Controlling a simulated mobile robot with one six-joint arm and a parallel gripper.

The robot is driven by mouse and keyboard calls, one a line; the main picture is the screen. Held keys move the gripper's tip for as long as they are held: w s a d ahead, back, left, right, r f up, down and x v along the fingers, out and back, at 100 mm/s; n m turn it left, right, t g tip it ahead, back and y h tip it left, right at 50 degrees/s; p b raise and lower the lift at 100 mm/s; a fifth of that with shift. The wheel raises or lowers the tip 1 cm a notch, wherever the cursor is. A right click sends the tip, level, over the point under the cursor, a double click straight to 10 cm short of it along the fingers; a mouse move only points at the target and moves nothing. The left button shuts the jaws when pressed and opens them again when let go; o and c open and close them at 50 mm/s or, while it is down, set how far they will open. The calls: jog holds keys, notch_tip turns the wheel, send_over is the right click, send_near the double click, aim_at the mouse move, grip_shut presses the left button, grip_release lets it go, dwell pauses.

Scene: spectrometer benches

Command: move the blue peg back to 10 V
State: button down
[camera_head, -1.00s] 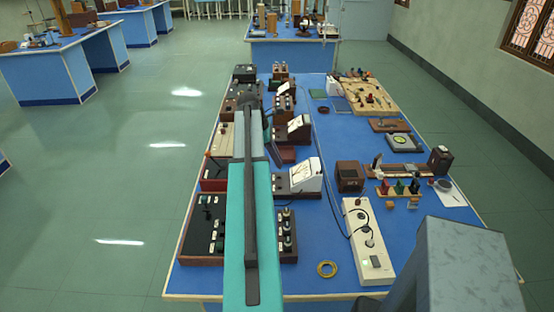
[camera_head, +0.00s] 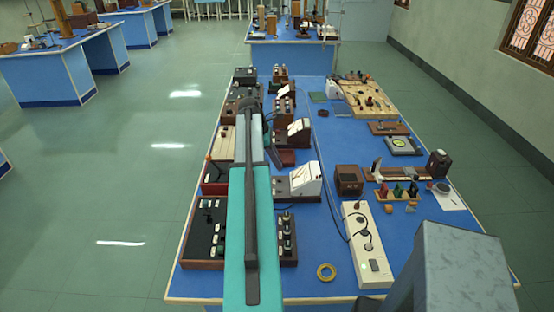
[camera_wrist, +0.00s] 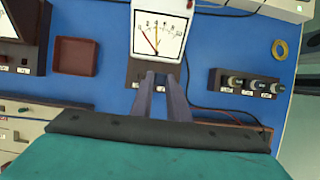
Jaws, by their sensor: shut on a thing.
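My gripper (camera_wrist: 160,77) shows in the wrist view with its two grey-purple fingers close together at the lower edge of the white-faced meter (camera_wrist: 158,35). The fingertips reach over the meter's dark base (camera_wrist: 136,75). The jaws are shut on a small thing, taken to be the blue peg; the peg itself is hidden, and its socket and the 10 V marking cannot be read. The same meter stands mid-bench in the head view (camera_head: 304,179).
Right of the meter in the wrist view is a dark terminal box (camera_wrist: 246,85) with knobs, and a yellow ring (camera_wrist: 280,49). A red tray (camera_wrist: 75,57) lies left. Wires run by the meter.

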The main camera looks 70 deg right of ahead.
jog(key=w+d+f+p, duration=0.1)
jog(key=d+f+p, duration=0.1)
jog(key=d+f, duration=0.2)
jog(key=shift+w+f, duration=0.2)
jog(key=shift+w, duration=0.1)
jog(key=shift+f, duration=0.3)
jog(key=shift+f+b, duration=1.6)
jog(key=shift+f, duration=1.3)
jog(key=shift+f, duration=0.1)
jog(key=c, duration=1.6)
grip_release()
